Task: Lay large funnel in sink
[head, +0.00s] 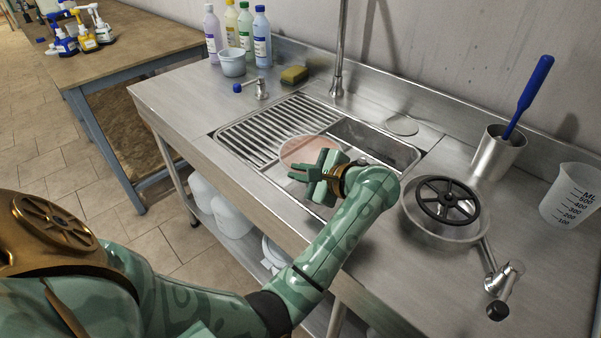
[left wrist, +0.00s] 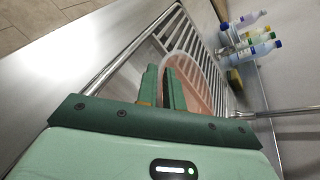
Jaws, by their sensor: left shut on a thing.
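The large funnel (head: 306,150) is a wide, translucent pinkish cone, partly hidden behind my left gripper (head: 318,175). My left gripper is shut on it, and in the left wrist view the two green fingers (left wrist: 165,90) close together at the pink funnel wall (left wrist: 203,88). The funnel shows over the front part of the steel sink (head: 395,148), beside the slatted drainer. I cannot tell whether it touches the sink. My right gripper is not in view.
The slatted drainer (head: 262,128) lies left of the basin. A pot with a black handwheel (head: 447,200), a steel beaker with a blue-handled brush (head: 497,155) and a measuring jug (head: 570,195) stand right. Bottles (head: 246,30), a bowl (head: 232,63) and a sponge (head: 294,75) stand behind.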

